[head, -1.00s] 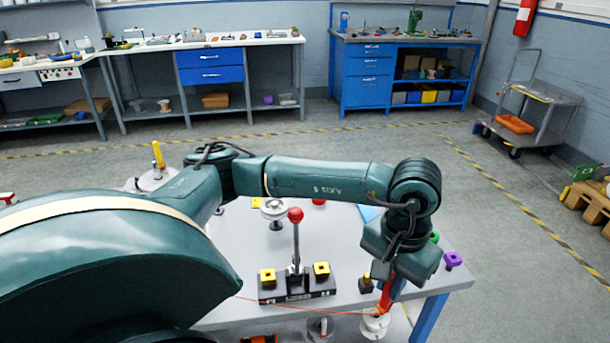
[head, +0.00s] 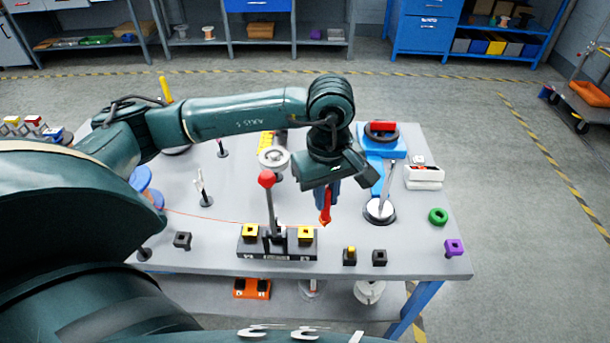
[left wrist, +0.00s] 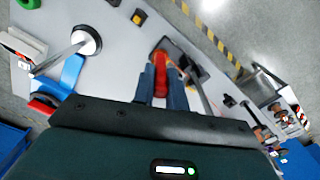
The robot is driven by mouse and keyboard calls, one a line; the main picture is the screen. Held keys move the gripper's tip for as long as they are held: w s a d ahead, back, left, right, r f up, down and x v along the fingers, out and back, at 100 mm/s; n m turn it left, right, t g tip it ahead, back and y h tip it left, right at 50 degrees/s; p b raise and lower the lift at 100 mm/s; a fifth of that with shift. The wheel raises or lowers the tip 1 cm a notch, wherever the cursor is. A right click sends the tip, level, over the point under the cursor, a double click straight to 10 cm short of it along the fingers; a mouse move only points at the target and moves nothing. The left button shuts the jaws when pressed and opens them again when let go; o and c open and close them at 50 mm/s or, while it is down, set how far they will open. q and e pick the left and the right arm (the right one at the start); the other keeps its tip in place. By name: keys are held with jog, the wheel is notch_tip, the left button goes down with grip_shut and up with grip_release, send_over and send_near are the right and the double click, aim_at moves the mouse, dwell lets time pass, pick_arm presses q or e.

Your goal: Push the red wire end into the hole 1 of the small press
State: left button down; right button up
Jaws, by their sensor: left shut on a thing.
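The small press (head: 277,250) is a black base with an upright lever topped by a red ball (head: 267,179). A yellow block with a dark hole sits on each side of it, left (head: 250,232) and right (head: 305,233). The hole labels are too small to read. My left gripper (head: 325,217) points down just behind and right of the right block, shut on the red wire end (head: 325,206). The red wire end also shows between the blue fingers in the left wrist view (left wrist: 160,76). A thin red wire (head: 200,215) runs left from the press area. My right gripper is out of view.
A blue spool (head: 143,182) stands at the left. Small black blocks (head: 379,257) lie right of the press, with a green ring (head: 438,216) and purple block (head: 454,247) farther right. A round-based metal lever (head: 380,210) stands right of my gripper.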

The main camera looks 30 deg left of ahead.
pick_arm(q)
jog(key=n, duration=0.3)
jog(key=shift+w+a, duration=0.15)
jog(key=shift+a, duration=0.15)
jog(key=w+a+f+n, duration=0.1)
jog(key=a+f+n, duration=0.1)
jog(key=n, duration=1.2)
jog(key=a+f+n, duration=0.3)
jog(key=f+n, duration=0.2)
jog(key=n, duration=0.9)
jog(key=shift+w, duration=0.4)
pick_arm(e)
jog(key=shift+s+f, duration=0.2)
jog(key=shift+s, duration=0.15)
